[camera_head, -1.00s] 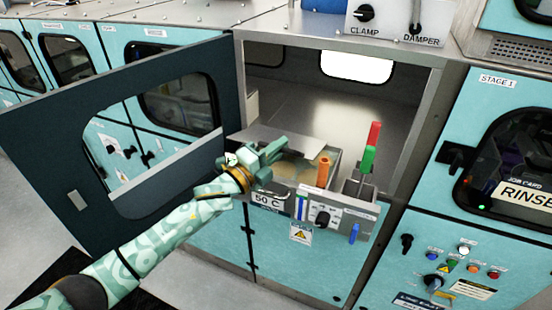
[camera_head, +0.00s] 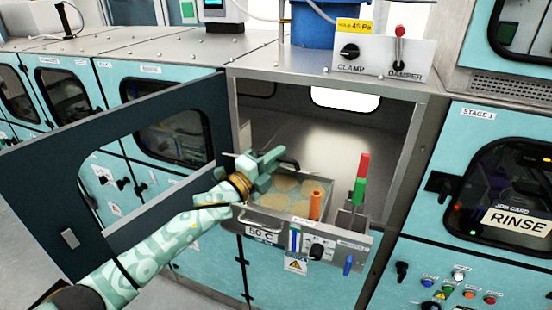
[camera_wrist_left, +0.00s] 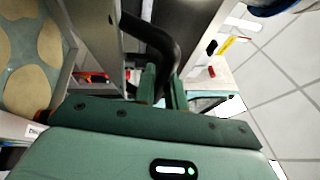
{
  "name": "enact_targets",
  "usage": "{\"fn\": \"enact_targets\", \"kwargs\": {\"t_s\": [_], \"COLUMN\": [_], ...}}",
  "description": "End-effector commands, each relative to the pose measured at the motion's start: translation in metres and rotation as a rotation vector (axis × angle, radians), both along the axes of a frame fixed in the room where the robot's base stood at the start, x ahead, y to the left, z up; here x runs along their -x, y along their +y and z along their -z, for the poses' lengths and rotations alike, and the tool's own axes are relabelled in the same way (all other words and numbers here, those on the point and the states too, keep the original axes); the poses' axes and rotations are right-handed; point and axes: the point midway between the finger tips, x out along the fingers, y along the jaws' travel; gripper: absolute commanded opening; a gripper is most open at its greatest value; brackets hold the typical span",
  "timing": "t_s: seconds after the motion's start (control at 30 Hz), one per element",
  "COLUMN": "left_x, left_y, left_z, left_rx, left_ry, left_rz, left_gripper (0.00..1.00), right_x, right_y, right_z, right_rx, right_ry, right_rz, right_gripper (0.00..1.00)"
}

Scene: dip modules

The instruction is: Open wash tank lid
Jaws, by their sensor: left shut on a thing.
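The wash tank (camera_head: 327,201) stands in the open bay, its top uncovered on the side I see. Tan patches show in its pale liquid. My left gripper (camera_head: 272,165) is over the tank's back left, shut on the dark curved lid handle (camera_head: 290,163). In the left wrist view the handle (camera_wrist_left: 152,40) runs up from between the fingers (camera_wrist_left: 163,88). The lid itself is seen nearly edge-on or hidden behind the gripper, so its exact tilt is unclear. My right gripper is not in view.
An orange cylinder (camera_head: 315,206) stands at the tank's front, with a red and green upright piece (camera_head: 361,178) to its right. The open dark bay door (camera_head: 58,190) is left of my arm. A clamp and damper panel (camera_head: 376,59) sits above the bay.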

Motion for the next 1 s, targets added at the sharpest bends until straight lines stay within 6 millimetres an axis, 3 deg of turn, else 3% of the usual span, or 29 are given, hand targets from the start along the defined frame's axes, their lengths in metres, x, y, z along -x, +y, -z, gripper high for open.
{"fn": "enact_targets", "kwargs": {"t_s": [0.47, 1.0], "left_x": [0.008, 0.105], "left_y": [0.007, 0.09], "left_z": [0.003, 0.026], "left_rx": [0.001, 0.0], "left_ry": [0.001, 0.0], "left_rz": [-0.001, 0.001], "left_gripper": [0.21, 0.21], "right_x": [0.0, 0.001], "right_y": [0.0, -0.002], "right_z": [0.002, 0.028], "right_rx": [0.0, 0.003], "right_ry": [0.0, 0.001], "right_rz": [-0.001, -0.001], "right_gripper": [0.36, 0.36]}}
